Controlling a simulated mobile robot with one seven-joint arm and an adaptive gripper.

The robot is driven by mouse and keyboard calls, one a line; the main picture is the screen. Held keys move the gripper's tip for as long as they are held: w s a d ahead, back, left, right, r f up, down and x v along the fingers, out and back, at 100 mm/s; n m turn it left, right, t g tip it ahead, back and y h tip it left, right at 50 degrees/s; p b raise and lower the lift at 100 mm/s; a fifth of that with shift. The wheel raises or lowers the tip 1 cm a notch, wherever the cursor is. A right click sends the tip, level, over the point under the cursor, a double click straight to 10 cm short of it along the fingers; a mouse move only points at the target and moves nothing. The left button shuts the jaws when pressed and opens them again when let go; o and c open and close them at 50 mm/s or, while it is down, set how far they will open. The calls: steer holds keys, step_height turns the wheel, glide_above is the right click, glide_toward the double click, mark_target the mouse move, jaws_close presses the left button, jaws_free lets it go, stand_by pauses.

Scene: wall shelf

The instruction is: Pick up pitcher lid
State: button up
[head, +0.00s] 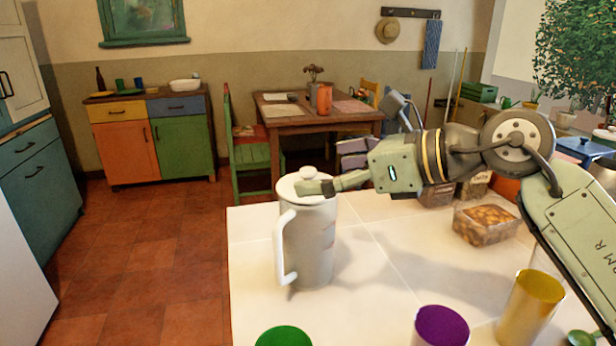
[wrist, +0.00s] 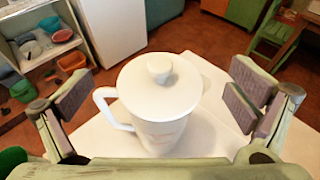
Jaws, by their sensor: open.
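A white pitcher (head: 312,245) stands upright on the white tabletop, with its handle on the left. Its round white lid (head: 290,186) with a small knob sits on top. In the wrist view the lid (wrist: 160,90) is centred between the fingers, with its knob facing the camera and the pitcher body (wrist: 162,138) below. My gripper (head: 322,168) is at lid height, reaching in from the right. Its fingers (wrist: 165,102) are wide apart on either side of the lid, with visible gaps. One finger covers part of the lid's right side in the head view.
Green (head: 284,337), purple (head: 441,327) and yellow (head: 530,305) cups stand along the table's near side. A clear container of brown food (head: 486,222) is on the right. The white tabletop (head: 385,285) is clear right of the pitcher.

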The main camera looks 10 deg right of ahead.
steer(key=shift+x, duration=1)
steer(key=c, duration=1.6)
